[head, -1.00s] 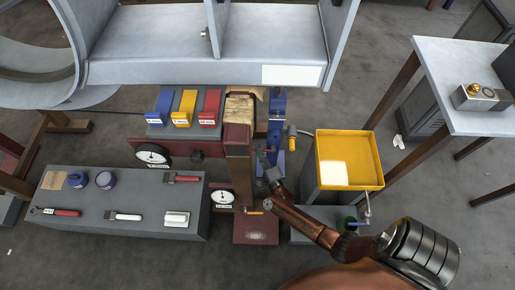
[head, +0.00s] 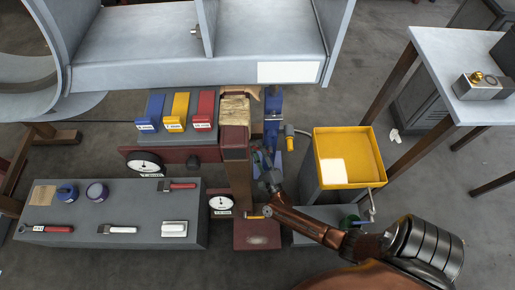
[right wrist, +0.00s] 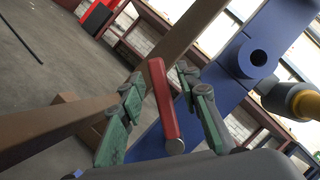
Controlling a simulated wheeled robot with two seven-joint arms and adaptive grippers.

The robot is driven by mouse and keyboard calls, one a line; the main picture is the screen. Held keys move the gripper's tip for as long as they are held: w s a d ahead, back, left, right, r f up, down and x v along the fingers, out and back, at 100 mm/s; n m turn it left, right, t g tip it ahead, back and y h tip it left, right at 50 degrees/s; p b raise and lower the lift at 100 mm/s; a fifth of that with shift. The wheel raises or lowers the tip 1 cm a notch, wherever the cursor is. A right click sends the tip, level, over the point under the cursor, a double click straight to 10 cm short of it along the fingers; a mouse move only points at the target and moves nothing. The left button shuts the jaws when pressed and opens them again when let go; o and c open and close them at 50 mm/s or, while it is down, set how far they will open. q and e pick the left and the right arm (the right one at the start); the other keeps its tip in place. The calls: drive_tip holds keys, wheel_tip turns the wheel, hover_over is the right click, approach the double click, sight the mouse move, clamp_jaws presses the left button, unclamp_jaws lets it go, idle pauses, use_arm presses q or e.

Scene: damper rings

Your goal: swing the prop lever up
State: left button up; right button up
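A red lever (right wrist: 165,105), which I take for the prop lever, stands out in the right wrist view, its rounded end toward the camera. My right gripper (right wrist: 162,108) has its green-padded fingers on either side of the lever, with gaps visible, so it is open around it and not closed on it. My left gripper is not in view.
A yellow tray (head: 368,155) stands right of my right gripper. A grey bench (head: 140,213) with tools lies to the left, near two dial gauges. A large grey metal structure (head: 180,72) spans the back. A yellow-ended fitting (right wrist: 300,102) is close on the right in the wrist view.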

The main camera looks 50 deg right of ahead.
drive_tip(key=shift+s+a, duration=0.1)
drive_tip(key=shift+s, duration=0.1)
drive_tip(key=shift+v, duration=0.8)
drive_tip(key=shift+f, duration=0.1)
drive_tip(key=shift+v, duration=3)
